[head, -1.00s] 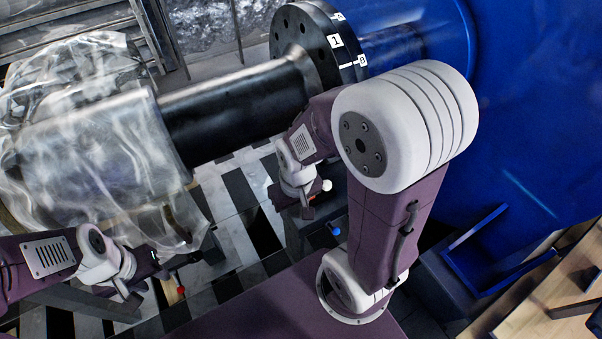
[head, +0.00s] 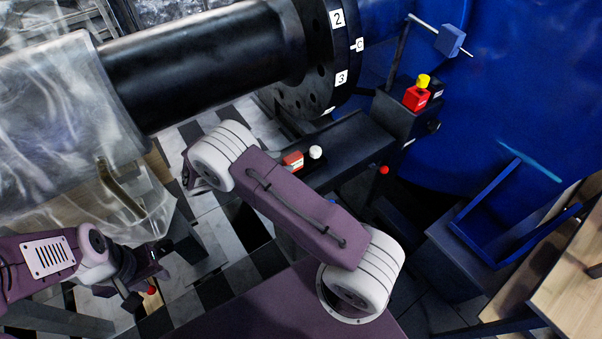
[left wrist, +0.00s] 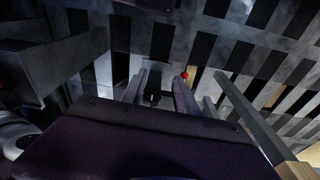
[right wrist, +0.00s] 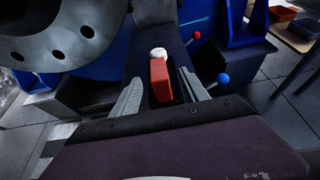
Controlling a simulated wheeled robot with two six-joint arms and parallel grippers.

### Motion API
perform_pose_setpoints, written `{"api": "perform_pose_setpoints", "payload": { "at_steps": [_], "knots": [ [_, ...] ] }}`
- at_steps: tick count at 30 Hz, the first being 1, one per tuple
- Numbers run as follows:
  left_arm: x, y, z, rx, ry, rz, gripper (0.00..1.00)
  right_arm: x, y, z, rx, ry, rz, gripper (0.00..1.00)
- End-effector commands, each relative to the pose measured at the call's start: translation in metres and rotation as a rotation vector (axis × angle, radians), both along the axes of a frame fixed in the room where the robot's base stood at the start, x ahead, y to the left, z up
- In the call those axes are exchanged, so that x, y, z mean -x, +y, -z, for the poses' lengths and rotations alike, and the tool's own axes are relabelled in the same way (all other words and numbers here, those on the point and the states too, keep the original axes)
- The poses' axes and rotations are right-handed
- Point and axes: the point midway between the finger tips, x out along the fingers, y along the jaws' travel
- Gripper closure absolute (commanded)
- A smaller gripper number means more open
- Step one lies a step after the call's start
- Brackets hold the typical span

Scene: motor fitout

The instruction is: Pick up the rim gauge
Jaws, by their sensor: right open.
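A red block with a white ball (head: 293,160) lies on the dark ledge below the flange in the head view. In the right wrist view this red block (right wrist: 160,80) is in line with the gap between my right gripper's fingers (right wrist: 162,76). The fingers are open and I see no contact. A second red block with a yellow knob (head: 416,97) stands on the dark stand further right. Their labels are too small to read, so I cannot tell which is the rim gauge. My left gripper (head: 150,272) is low at the left, open and empty over the floor (left wrist: 157,85).
The black flange (head: 338,60) and shaft (head: 205,60) lie above the ledge. Plastic sheeting (head: 60,130) wraps the left end. A blue block on a rod (head: 450,40) sticks out by the blue housing (head: 520,90). A wooden table (head: 575,290) is at the right.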

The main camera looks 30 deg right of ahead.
Motion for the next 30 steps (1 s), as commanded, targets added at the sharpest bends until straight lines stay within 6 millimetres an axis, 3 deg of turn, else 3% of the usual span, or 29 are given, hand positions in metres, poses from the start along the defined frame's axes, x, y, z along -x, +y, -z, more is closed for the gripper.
{"api": "perform_pose_setpoints", "payload": {
  "at_steps": [4, 10, 14, 22, 30],
  "knots": [
    [0.0, 0.0, -0.001, 0.0, -0.001, 0.0, 0.64, 0.0, -0.004, 0.001, 0.001, 0.002, 0.0, 0.47],
    [0.0, 0.0, 0.006, 0.0, -0.001, 0.0, 0.64, -0.002, -0.032, 0.014, -0.001, 0.003, 0.003, 0.47],
    [0.0, 0.0, 0.006, 0.0, 0.0, 0.0, 0.64, -0.003, -0.038, 0.016, -0.002, 0.0, 0.001, 0.47],
    [0.0, 0.0, 0.018, 0.0, 0.0, 0.0, 0.64, -0.008, -0.077, 0.035, -0.002, 0.001, 0.004, 0.47],
    [0.0, 0.0, 0.017, 0.0, 0.0, 0.0, 0.64, -0.009, -0.083, 0.036, -0.003, 0.0, 0.001, 0.47]
  ]
}}
